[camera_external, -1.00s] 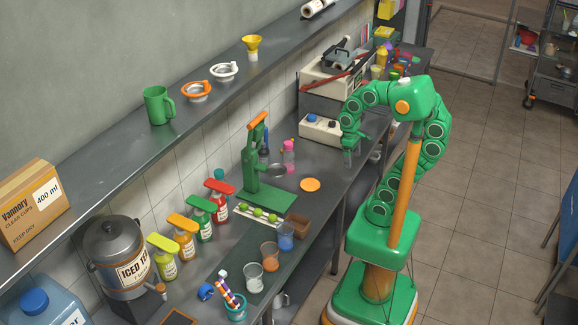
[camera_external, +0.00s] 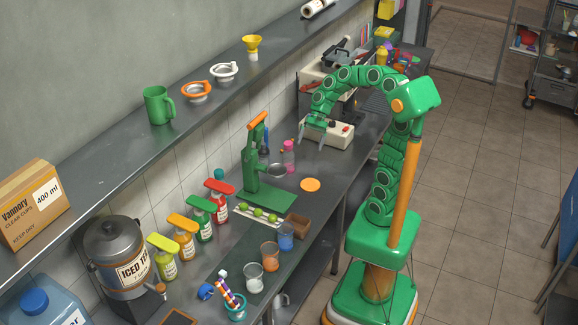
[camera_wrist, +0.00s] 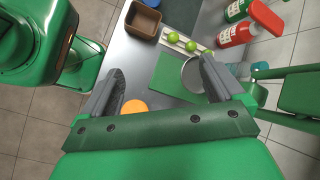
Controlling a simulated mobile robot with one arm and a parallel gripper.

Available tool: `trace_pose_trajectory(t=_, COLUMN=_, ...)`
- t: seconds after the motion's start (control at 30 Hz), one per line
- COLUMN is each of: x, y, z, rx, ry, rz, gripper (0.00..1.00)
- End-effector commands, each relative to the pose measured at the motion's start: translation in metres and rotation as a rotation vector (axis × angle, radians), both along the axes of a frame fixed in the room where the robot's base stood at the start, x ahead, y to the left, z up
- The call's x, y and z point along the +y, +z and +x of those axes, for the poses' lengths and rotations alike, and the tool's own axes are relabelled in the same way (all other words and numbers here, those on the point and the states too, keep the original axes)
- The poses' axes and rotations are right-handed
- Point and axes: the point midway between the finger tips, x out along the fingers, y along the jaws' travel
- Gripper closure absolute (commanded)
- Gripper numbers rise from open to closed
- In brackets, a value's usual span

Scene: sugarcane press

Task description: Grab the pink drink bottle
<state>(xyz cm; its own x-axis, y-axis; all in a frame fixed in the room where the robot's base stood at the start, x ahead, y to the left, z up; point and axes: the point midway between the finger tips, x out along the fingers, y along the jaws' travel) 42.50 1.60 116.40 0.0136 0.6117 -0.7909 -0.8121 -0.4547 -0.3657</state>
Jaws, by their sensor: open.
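The pink drink bottle (camera_external: 288,158) stands upright on the counter, right of the green press (camera_external: 254,165), in the external view. My gripper (camera_external: 312,142) is above the counter, up and to the right of the bottle in the picture, apart from it. In the wrist view my gripper (camera_wrist: 164,88) is open, with its two grey fingers spread and nothing between them. I cannot make out the pink bottle in the wrist view.
An orange disc (camera_external: 310,185) lies in front on the counter. A white box with controls (camera_external: 327,133) is behind my gripper. The overhead shelf (camera_external: 120,155) runs along the wall.

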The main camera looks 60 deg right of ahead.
Motion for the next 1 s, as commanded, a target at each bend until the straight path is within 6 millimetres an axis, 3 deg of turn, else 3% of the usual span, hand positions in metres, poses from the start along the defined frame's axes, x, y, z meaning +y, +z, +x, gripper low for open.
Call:
trace_pose_trajectory(t=0.27, x=-0.052, y=0.002, z=0.07, rx=0.101, ry=-0.343, rz=0.211, gripper=0.05)
trace_pose_trajectory(t=0.5, x=-0.12, y=-0.002, z=0.119, rx=0.194, ry=-0.638, rz=0.402, gripper=0.05)
trace_pose_trajectory(t=0.7, x=-0.165, y=-0.007, z=0.141, rx=0.251, ry=-0.8, rz=0.515, gripper=0.05)
trace_pose_trajectory(t=1.0, x=-0.215, y=-0.016, z=0.156, rx=0.31, ry=-0.955, rz=0.631, gripper=0.05)
